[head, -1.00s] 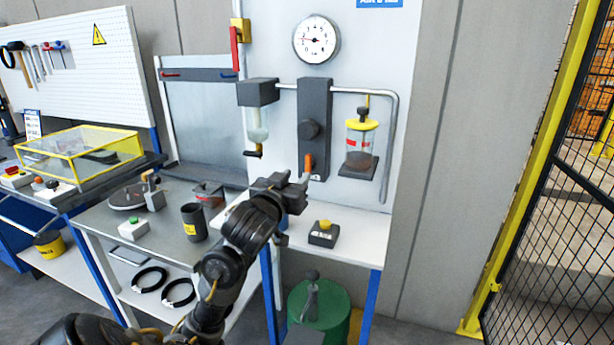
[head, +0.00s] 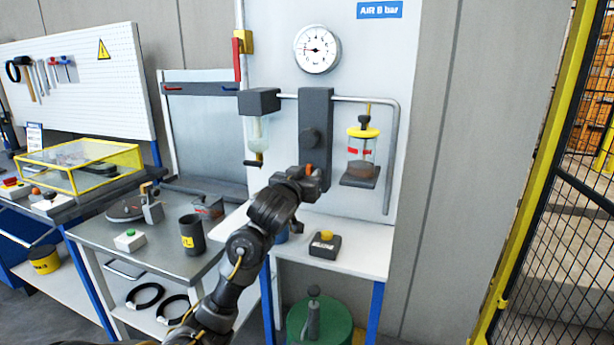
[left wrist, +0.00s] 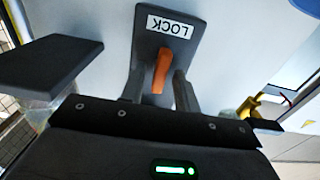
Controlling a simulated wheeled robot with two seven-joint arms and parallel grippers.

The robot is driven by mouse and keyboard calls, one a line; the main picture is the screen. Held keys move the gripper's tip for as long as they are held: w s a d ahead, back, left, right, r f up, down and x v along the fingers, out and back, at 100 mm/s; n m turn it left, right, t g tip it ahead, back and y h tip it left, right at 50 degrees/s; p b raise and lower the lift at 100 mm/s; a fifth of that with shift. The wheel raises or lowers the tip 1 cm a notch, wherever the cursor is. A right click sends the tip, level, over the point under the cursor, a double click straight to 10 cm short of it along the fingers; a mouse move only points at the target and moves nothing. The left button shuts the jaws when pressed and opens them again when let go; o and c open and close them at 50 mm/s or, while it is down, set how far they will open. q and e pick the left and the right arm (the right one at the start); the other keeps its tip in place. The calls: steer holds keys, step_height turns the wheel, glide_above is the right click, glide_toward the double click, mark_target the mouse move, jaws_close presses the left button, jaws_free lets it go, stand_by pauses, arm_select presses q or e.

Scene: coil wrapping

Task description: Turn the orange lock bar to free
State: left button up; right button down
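The orange lock bar (head: 309,169) sits low on the dark upright panel (head: 316,115); in the head view my gripper hides much of it. In the left wrist view the bar (left wrist: 161,70) hangs from the dark plate, slightly slanted, beside a white LOCK label (left wrist: 170,26) seen upside down. My left gripper (head: 318,178) is at the panel's lower end. In the wrist view its two fingers (left wrist: 158,82) are spread apart, one on each side of the bar, with gaps showing; I cannot tell how deep the bar lies between them. My right gripper is not in view.
A clear jar with yellow lid (head: 362,150) stands on a bracket to the right. A filter bowl (head: 257,132) hangs to the left. A pressure gauge (head: 317,49) is above. A yellow-button box (head: 325,244) sits on the white shelf below.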

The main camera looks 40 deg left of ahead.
arm_select(q)
jaws_close()
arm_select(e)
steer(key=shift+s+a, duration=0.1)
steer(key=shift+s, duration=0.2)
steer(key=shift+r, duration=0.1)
arm_select(q)
steer(key=shift+r+n+p, duration=0.15)
steer(key=shift+n+p, duration=0.25)
steer(key=shift+p, duration=0.2)
steer(key=n+p, duration=0.4)
steer(key=p, duration=0.1)
steer(key=shift+r+p, duration=0.15)
steer(key=shift+p, duration=0.2)
steer(key=shift+s+a+f+n+p, duration=0.1)
steer(key=shift+f+n+p, duration=0.1)
steer(key=shift+n+p, duration=2)
steer(key=shift+w+a+f+n+p, duration=0.1)
steer(key=shift+f+n+p, duration=0.05)
steer(key=shift+n+p, duration=2.05)
steer(key=shift+s+f+n+p, duration=0.1)
steer(key=shift+f+n+p, duration=0.1)
steer(key=shift+n+p, duration=2)
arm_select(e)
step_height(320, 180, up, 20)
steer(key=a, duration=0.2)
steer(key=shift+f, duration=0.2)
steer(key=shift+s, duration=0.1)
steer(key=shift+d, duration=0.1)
